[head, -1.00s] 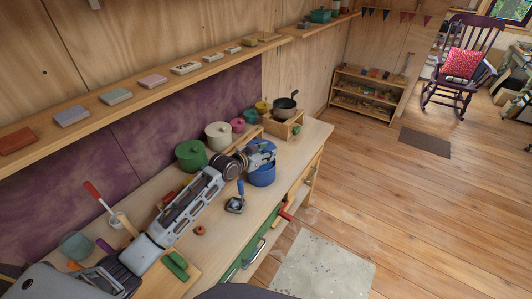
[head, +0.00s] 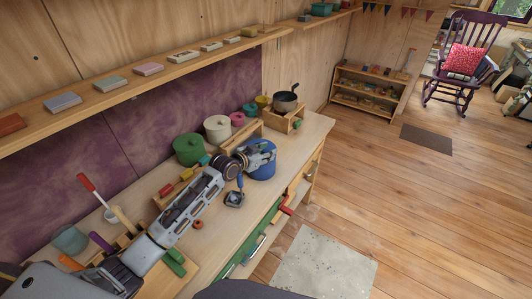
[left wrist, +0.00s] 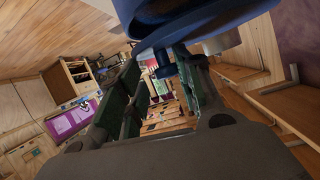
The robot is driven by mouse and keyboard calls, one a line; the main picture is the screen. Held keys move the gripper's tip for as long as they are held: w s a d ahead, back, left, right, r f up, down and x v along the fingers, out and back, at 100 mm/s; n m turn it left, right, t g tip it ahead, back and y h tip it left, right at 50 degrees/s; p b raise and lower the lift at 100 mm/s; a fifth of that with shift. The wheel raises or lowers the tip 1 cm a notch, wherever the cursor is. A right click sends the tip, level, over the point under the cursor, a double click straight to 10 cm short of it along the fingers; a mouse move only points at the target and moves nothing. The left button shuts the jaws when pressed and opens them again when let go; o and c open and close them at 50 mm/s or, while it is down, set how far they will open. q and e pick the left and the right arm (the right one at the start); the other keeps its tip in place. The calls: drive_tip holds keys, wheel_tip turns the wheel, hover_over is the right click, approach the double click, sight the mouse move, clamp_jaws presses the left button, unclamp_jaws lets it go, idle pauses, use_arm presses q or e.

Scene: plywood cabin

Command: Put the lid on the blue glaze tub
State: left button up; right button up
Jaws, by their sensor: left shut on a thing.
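The blue glaze tub (head: 263,173) stands on the workbench, right of the cream tub. My left gripper (head: 262,152) is directly over it in the head view and hides most of its top. In the left wrist view my left gripper (left wrist: 165,85) is shut on a small dark blue knob (left wrist: 164,68), which appears to belong to the blue lid (left wrist: 215,20). The lid is over the tub. The gripper hides the seam, so I cannot tell whether the lid rests on the rim. My right gripper is not in view.
A green lidded pot (head: 188,151), a cream tub (head: 217,129) and a pink tub (head: 238,119) stand behind my left gripper. A dark pan (head: 285,102) sits on a wooden box. A blue-handled tool (head: 234,199) lies in front. The bench's right end is clear.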

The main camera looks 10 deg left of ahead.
use_arm(q)
drive_tip(key=shift+s+d+f, duration=0.1)
drive_tip(key=shift+d+f, duration=0.05)
drive_tip(key=shift+f, duration=0.3)
idle(0.6)
